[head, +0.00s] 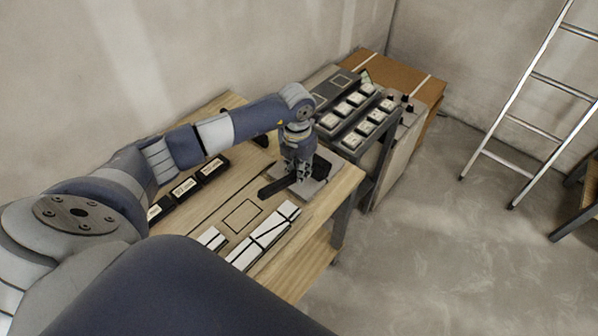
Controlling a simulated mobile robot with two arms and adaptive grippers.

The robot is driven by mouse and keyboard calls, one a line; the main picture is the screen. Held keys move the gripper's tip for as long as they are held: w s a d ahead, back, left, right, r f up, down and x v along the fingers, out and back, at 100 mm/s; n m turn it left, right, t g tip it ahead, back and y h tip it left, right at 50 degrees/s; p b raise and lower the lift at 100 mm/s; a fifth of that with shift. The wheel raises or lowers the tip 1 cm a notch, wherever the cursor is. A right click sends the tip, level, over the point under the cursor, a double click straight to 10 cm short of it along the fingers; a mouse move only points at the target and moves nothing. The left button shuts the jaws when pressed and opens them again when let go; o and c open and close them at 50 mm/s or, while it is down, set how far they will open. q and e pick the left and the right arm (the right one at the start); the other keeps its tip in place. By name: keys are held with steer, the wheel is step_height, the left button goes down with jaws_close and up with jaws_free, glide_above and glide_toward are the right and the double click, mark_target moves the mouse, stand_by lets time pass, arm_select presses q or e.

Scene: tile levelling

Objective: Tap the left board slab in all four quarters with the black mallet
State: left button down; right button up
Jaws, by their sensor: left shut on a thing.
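My left gripper (297,180) reaches down over the far right part of the wooden table. It is shut on the black mallet (276,187), whose dark bar shows to the left of the fingers. A dark block, likely the mallet's head, shows to their right. A pale grey slab (309,188) lies under and around the gripper, partly hidden by it and the mallet. I cannot tell whether the mallet touches the slab. My right gripper is not in view.
White tiles (262,240) lie near the table's (345,183) front edge, beside an empty outlined square (242,214). Dark labelled boxes (184,188) stand in a row at the left. A rack of pale blocks (357,98) stands behind. A ladder (530,100) leans at the right, with open floor before it.

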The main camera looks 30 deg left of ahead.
arm_select(q)
step_height(320, 180, down, 6)
steer(key=b, duration=0.5)
step_height(320, 180, up, 6)
steer(key=p, duration=0.4)
steer(key=shift+r, duration=0.2)
steer(key=shift+w+f, duration=0.1)
